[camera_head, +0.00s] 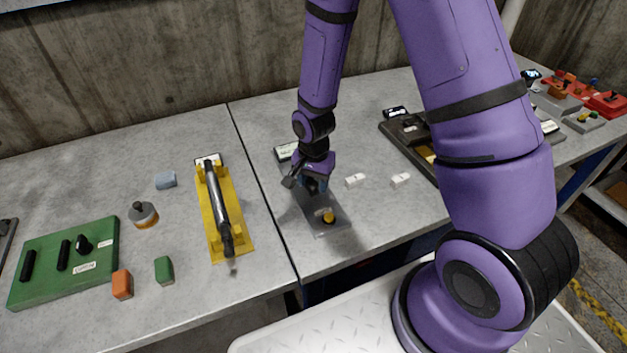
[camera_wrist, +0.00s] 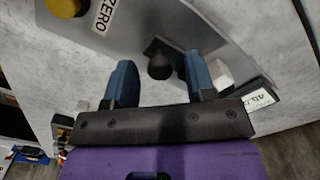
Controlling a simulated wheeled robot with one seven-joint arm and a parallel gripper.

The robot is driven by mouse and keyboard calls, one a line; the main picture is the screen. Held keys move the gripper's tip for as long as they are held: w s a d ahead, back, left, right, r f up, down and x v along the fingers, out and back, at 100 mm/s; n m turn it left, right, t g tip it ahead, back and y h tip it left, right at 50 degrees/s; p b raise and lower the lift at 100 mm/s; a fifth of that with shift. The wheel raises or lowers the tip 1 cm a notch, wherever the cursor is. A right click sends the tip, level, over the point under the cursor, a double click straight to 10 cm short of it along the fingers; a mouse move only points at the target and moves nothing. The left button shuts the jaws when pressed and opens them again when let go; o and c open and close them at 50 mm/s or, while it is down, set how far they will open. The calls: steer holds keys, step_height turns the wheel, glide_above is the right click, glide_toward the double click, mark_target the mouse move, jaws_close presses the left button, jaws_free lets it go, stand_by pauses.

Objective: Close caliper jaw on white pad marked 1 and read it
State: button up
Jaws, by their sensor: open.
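The grey plate-shaped gauge (camera_head: 318,208), which appears to be the caliper, lies flat on the bench with a yellow knob (camera_head: 328,216). In the wrist view its plate (camera_wrist: 130,38) carries a ZERO label (camera_wrist: 104,15) and a dark round knob (camera_wrist: 160,66). My gripper (camera_head: 313,187) is low over the plate's far end. In the wrist view my gripper (camera_wrist: 158,82) is open, its blue fingers on either side of the dark knob; contact cannot be told. Two small white pads (camera_head: 355,180) (camera_head: 400,180) lie to the right; their marks are unreadable. A small display (camera_head: 286,151) sits behind.
A yellow stand with a dark cylinder (camera_head: 220,208) is left of the bench seam. A green board (camera_head: 65,262) and small coloured blocks lie further left. A dark tray (camera_head: 408,140) is right, partly behind my arm.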

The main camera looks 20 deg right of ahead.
mark_target(308, 183)
steer(key=c, duration=0.9)
steer(key=shift+w, duration=1.65)
steer(key=o, duration=0.9)
steer(key=shift+w, duration=0.1)
step_height(308, 183, up, 11)
steer(key=shift+f, duration=0.1)
